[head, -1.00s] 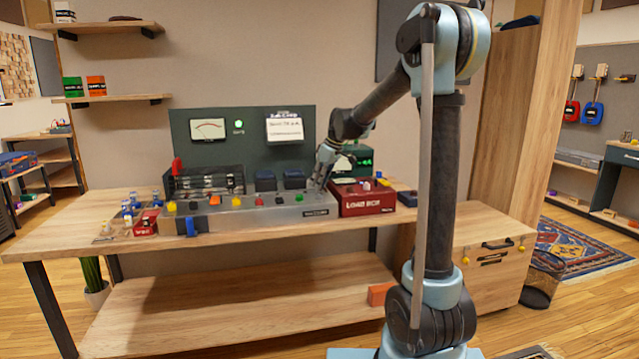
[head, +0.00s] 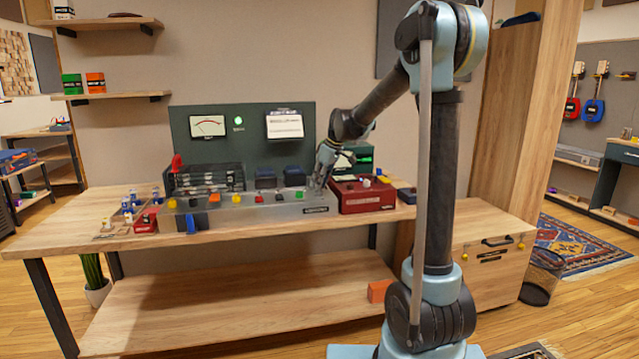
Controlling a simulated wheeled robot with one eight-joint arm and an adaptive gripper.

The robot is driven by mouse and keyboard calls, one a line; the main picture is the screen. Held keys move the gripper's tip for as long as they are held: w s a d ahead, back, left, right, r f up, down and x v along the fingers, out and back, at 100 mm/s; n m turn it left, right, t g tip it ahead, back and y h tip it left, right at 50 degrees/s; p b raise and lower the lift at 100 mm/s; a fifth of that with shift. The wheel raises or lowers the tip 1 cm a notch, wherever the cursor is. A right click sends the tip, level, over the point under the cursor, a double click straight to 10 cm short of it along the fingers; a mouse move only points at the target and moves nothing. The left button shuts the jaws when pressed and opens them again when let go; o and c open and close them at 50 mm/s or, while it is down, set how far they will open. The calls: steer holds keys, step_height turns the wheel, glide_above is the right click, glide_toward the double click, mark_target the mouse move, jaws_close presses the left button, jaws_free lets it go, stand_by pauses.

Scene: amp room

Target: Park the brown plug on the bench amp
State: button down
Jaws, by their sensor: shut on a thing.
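The bench amp looks to be the long grey metal chassis (head: 262,214) on the wooden bench, with coloured plugs or knobs along its top. My gripper (head: 319,184) is at the chassis's right end, low over its top, beside the red box. Its fingers are shut, and what they hold is too small and too covered to make out. I cannot pick out the brown plug with certainty; it may be hidden between the fingers. I cannot tell whether the held thing touches the chassis.
The red load box (head: 362,198) stands just right of my gripper, with a green instrument (head: 364,158) behind it. A dark green panel (head: 240,150) with a meter rises behind the chassis. Small bottles (head: 128,208) stand at the left. The bench's front left (head: 60,237) is clear.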

steer(key=shift+f, duration=0.1)
steer(key=c, duration=1.4)
jaws_free()
steer(key=v, duration=1.2)
steer(key=shift+d+f, duration=0.1)
steer(key=s+d+f+m+h, duration=0.1)
steer(key=s+d+f+m, duration=0.3)
steer(key=s, duration=0.8)
steer(key=s+d+f+m+h, duration=0.1)
steer(key=s+d+f+m, duration=0.3)
steer(key=s+d+f, duration=0.5)
steer(key=s+d+f+m+h, duration=0.1)
steer(key=s+d+f+m, duration=0.3)
steer(key=s, duration=1.3)
steer(key=shift+s+d+f+h, duration=0.15)
steer(key=shift+d+f, duration=0.35)
steer(key=shift+f, duration=0.6)
steer(key=shift+d+f+h, duration=0.1)
steer(key=shift+d+f, duration=0.4)
steer(key=shift+f, duration=0.6)
steer(key=shift+s+d+f+h, duration=0.15)
steer(key=shift+d+f, duration=0.35)
steer(key=shift+f, duration=0.55)
